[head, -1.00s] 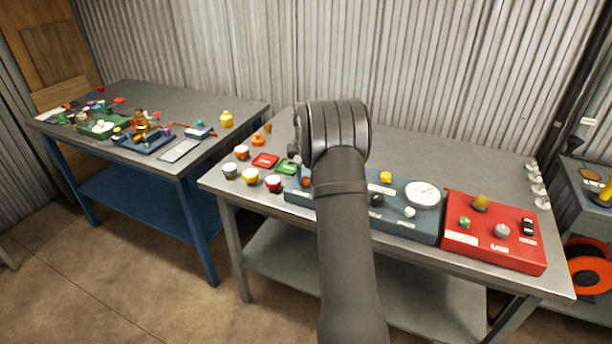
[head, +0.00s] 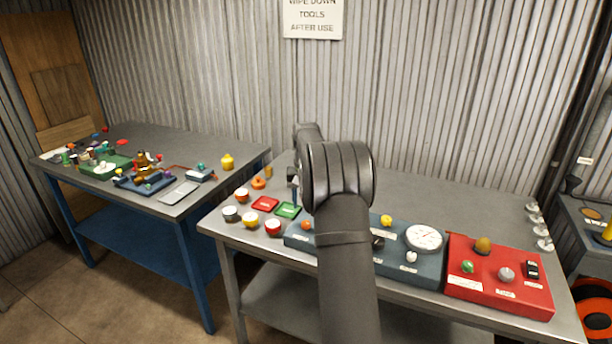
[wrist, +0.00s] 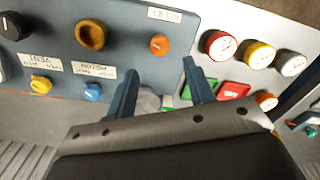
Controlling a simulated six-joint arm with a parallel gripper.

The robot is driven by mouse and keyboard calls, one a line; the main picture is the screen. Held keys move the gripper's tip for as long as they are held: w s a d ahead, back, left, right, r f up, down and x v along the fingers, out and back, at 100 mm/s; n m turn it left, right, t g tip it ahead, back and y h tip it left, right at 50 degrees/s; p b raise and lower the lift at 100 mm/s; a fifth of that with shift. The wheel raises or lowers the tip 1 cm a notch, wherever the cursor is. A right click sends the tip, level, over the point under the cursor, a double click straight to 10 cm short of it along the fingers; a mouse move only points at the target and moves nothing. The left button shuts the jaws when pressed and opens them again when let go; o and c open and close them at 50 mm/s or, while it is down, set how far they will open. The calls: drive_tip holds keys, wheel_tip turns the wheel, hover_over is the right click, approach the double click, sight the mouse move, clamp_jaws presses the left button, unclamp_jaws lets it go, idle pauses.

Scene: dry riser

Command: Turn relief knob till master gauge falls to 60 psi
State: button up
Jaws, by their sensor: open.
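The blue-grey panel (head: 402,262) lies on the middle bench and carries the white master gauge (head: 424,237); its needle is too small to read. Its knobs include a yellow one (head: 386,221), a white one (head: 411,257) and an orange one (head: 306,225). In the wrist view, the panel shows a large orange-brown knob (wrist: 90,35), a small orange knob (wrist: 158,45), a yellow knob (wrist: 40,84) and a blue knob (wrist: 92,92). My gripper (wrist: 160,72) is open and empty, near the panel's small-orange-knob end; my arm hides part of the panel.
A red panel (head: 498,290) with several knobs stands to the right. Red, yellow and grey round gauges or caps and a green plate (head: 288,210) lie left of the panel. The left bench (head: 225,176) holds cluttered items. The back of the middle bench is mostly clear.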

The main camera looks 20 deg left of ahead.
wheel_tip(320, 180, up, 10)
idle(0.3)
idle(0.4)
wheel_tip(320, 180, down, 17)
drive_tip(key=shift+f, duration=0.15)
idle(0.4)
drive_tip(key=shift+f, duration=0.15)
drive_tip(key=shift+n, duration=0.4)
drive_tip(key=n, duration=0.9)
drive_tip(key=shift+r, duration=2.25)
